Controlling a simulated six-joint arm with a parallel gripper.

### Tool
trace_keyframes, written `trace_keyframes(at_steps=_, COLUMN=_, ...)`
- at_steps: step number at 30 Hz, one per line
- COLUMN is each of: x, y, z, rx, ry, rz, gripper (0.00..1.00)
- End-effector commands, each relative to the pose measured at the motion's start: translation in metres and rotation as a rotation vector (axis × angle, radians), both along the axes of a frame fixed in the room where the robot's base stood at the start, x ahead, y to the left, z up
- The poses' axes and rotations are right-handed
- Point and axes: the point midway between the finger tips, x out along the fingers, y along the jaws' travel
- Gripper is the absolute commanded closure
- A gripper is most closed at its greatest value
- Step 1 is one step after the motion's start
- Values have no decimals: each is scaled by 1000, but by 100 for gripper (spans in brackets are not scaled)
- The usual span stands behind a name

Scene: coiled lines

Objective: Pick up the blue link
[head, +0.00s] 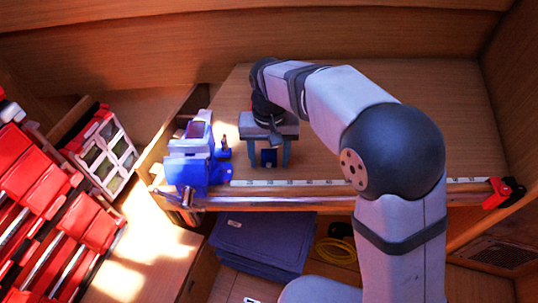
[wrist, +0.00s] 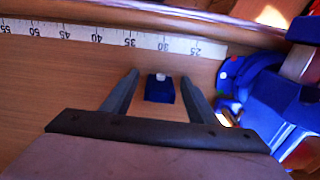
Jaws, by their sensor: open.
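The blue link (head: 269,157) is a small dark blue block on the wooden bench top, between my gripper's fingers in the head view. In the wrist view the blue link (wrist: 160,90) shows a small white spot at its far end. My gripper (head: 270,163) points down at it, and its fingers (wrist: 161,82) stand open, one on each side. A gap shows between the link and each finger. I cannot tell the exact height of the fingertips above the bench.
A blue vise (head: 190,165) stands close to the left of my gripper; it also shows at the right in the wrist view (wrist: 275,105). A measuring tape strip (head: 290,182) runs along the bench's front edge. A red clamp (head: 500,192) sits at the right end. Bare bench lies behind.

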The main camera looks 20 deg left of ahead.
Motion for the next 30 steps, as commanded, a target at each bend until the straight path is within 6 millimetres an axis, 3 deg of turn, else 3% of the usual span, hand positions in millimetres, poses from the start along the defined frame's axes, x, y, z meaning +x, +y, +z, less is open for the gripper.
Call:
trace_keyframes(at_steps=1, x=0, y=0, z=0, rx=0, ry=0, rz=0, gripper=54)
trace_keyframes(at_steps=6, x=0, y=0, z=0, rx=0, ry=0, rz=0, gripper=94)
trace_keyframes(at_steps=19, x=1, y=1, z=10, rx=2, ry=-4, rz=0, gripper=94)
trace_keyframes(at_steps=30, x=1, y=1, z=67, rx=3, ry=-4, rz=0, gripper=94)
